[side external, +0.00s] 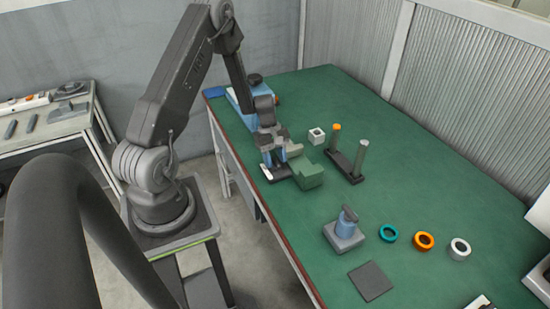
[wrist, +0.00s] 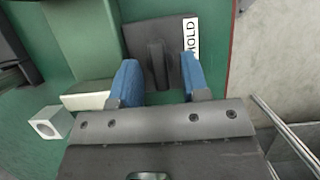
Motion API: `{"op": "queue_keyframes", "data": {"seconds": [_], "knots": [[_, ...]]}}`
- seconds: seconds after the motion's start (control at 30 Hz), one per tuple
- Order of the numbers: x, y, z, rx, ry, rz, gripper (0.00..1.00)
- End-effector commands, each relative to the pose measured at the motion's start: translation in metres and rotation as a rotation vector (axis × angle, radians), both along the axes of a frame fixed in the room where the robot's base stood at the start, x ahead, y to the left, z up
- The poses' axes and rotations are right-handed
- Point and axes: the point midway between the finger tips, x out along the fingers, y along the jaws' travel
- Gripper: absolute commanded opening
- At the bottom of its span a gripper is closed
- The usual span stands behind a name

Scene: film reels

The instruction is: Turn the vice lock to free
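The vice lock is a dark square plate (wrist: 139,33) with a black upright lever (wrist: 157,62) in the wrist view. A white label reading HOLD (wrist: 191,40) lies along its right side; no other label shows. In the side external view the plate (side external: 283,173) sits beside the green vice (side external: 309,176), near the table's front edge. My gripper (wrist: 158,60) is open, with one blue finger on each side of the lever and a gap to both. It also shows above the plate in the side external view (side external: 275,157). How far the fingertips are above the plate is hard to tell.
A white block with a hole (side external: 316,136) and a stand with two posts (side external: 347,165) are behind the vice. A blue-grey device (side external: 345,236), several rings (side external: 424,241) and a dark pad (side external: 370,281) lie at the near right. The green table (side external: 420,185) between is clear.

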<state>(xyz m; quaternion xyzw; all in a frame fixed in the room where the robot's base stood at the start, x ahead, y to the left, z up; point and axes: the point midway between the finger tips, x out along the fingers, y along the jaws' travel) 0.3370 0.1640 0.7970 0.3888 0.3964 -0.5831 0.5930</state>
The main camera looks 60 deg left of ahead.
Motion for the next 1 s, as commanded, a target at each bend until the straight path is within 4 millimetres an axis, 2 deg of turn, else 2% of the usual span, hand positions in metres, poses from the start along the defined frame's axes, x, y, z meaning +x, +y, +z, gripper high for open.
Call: {"op": "queue_keyframes", "data": {"seconds": [0.2, 0.33, 0.8, 1.0], "knots": [[0.0, 0.001, 0.001, 0.001, -0.002, -0.001, 0.41], [0.001, 0.005, 0.011, 0.002, -0.005, -0.001, 0.41], [0.0, 0.043, 0.101, 0.004, -0.004, 0.0, 0.41], [-0.001, 0.051, 0.123, 0.002, -0.001, -0.001, 0.41]]}}
